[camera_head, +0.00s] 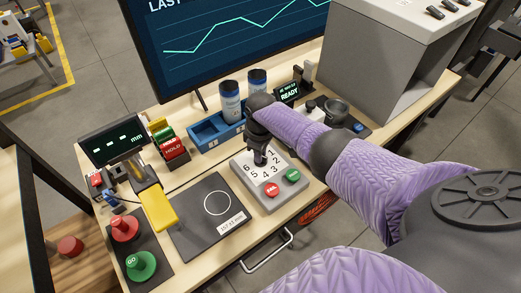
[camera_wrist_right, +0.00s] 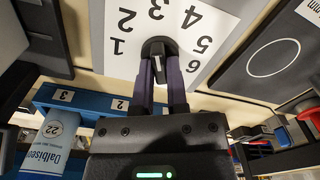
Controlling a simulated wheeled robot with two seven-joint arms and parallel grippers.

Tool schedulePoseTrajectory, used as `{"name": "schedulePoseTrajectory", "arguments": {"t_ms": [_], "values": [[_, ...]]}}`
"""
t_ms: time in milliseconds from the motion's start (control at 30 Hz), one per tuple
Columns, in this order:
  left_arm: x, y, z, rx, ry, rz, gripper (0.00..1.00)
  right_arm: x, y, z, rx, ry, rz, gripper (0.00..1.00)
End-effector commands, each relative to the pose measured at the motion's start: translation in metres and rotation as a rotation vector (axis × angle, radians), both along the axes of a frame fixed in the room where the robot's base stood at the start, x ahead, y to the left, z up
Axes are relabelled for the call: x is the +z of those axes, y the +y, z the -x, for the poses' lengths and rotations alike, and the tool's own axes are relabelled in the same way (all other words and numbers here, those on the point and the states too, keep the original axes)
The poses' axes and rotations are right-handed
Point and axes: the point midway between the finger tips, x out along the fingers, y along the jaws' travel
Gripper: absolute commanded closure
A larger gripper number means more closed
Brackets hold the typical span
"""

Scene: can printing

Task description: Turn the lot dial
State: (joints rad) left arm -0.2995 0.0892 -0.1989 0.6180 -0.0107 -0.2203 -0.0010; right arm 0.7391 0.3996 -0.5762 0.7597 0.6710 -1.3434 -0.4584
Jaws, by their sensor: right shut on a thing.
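The lot dial (camera_wrist_right: 157,47) is a black knob with a small white mark, in the middle of a white plate (camera_wrist_right: 112,18) numbered 1 to 6. In the head view the plate (camera_head: 267,174) sits on a grey box (camera_head: 284,196) with a red button (camera_head: 271,189) and a green button (camera_head: 292,175). My right gripper (camera_wrist_right: 160,75) is shut on the dial, its fingers on either side of it. In the head view the gripper (camera_head: 260,156) comes down over the dial and partly hides it. Which number the mark points to I cannot tell. My left gripper is out of view.
A blue rack (camera_head: 207,135) with cans (camera_head: 230,103) stands behind the box. A black pad with a white circle (camera_head: 217,203) lies left of it. A READY display (camera_head: 288,91) and a monitor (camera_head: 230,45) stand farther back. Red (camera_head: 124,228) and green (camera_head: 140,265) knobs are front left.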

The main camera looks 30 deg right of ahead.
Motion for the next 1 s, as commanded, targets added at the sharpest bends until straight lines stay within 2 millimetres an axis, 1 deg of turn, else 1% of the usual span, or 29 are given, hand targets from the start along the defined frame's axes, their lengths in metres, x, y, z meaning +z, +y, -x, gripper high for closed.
{"name": "schedulePoseTrajectory", "arguments": {"t_ms": [300,767,800,867,900,967,1000], "values": [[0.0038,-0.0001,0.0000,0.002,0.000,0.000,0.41,0.0005,0.0000,-0.0002,-0.086,-0.001,0.000,1.00],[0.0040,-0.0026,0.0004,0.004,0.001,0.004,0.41,0.0005,-0.0001,-0.0006,-0.097,-0.001,0.000,1.00],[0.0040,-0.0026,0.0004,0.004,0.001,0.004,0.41,0.0005,-0.0001,-0.0006,-0.097,-0.001,0.000,0.80],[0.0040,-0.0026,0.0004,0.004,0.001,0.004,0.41,0.0005,-0.0001,-0.0005,-0.097,-0.001,0.000,0.68],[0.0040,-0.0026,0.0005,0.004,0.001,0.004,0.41,0.0005,-0.0001,-0.0005,-0.097,-0.001,0.000,0.59],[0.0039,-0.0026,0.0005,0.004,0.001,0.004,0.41,0.0004,-0.0001,-0.0005,-0.097,-0.001,0.000,0.47],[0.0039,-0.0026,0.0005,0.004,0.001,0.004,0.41,0.0004,-0.0001,-0.0005,-0.097,-0.001,0.000,0.47]]}}
